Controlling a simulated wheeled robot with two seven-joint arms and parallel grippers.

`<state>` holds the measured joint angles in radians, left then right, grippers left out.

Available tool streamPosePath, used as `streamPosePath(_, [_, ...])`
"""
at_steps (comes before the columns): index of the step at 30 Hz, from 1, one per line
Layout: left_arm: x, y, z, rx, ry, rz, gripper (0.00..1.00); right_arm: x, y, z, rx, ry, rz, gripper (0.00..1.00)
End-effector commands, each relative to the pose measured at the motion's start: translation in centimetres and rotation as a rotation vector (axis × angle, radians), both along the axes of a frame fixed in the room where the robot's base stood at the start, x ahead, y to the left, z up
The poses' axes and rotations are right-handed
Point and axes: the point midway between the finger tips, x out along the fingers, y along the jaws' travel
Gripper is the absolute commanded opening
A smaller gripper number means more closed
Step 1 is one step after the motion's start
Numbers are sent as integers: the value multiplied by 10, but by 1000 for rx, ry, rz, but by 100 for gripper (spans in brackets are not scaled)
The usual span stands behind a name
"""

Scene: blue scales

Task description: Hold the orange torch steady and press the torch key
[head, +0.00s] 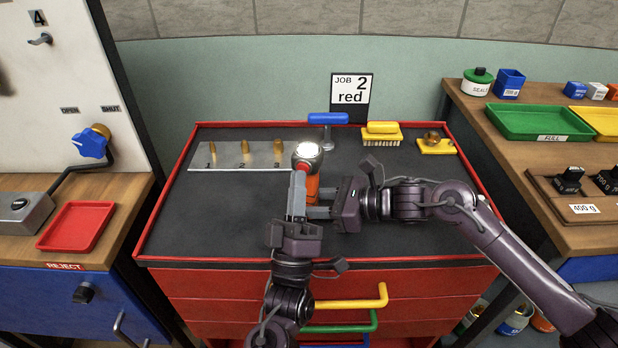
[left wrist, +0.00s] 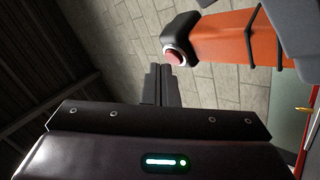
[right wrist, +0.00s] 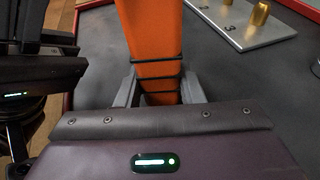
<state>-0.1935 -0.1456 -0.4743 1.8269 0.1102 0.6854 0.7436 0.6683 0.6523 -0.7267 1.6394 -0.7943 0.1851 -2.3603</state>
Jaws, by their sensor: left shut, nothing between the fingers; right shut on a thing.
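The orange torch (head: 313,188) is upright above the grey top of the red cabinet, its round lens (head: 308,152) bright white. My right gripper (head: 317,204) is shut on its body; the right wrist view shows the orange body (right wrist: 155,40) between the fingers (right wrist: 158,90). The red torch key (head: 301,167) is on the side of the dark torch head; the left wrist view shows it as a red button (left wrist: 175,57) in a pale ring. My left gripper (head: 298,177) is shut and empty, its fingertips (left wrist: 160,70) close to the key. I cannot tell whether they touch.
A numbered plate (head: 235,158) with brass pieces lies at the back left of the cabinet top. A blue-handled tool (head: 328,119), a yellow brush (head: 382,134) and a yellow holder (head: 436,147) stand at the back. A "JOB 2 red" card (head: 351,98) is behind. The front left is clear.

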Motion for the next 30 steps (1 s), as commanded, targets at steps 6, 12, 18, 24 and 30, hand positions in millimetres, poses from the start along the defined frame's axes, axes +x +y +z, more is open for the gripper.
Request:
streamPosePath(6, [-3, 1, 0, 0, -1, 0, 0, 0, 0, 0, -1, 1, 0, 22])
streamPosePath(12, [-7, 2, 0, 0, -1, 0, 0, 0, 0, 0, -1, 1, 0, 22])
streamPosePath(18, [-26, 8, -1, 1, 0, -1, 0, 0, 0, 0, -1, 1, 0, 22])
streamPosePath(24, [-45, 14, -1, 1, 0, 0, 0, 0, 0, 0, -1, 1, 0, 22])
streamPosePath(30, [-59, 18, 0, 1, 0, 0, 0, 0, 0, 0, -1, 1, 0, 22])
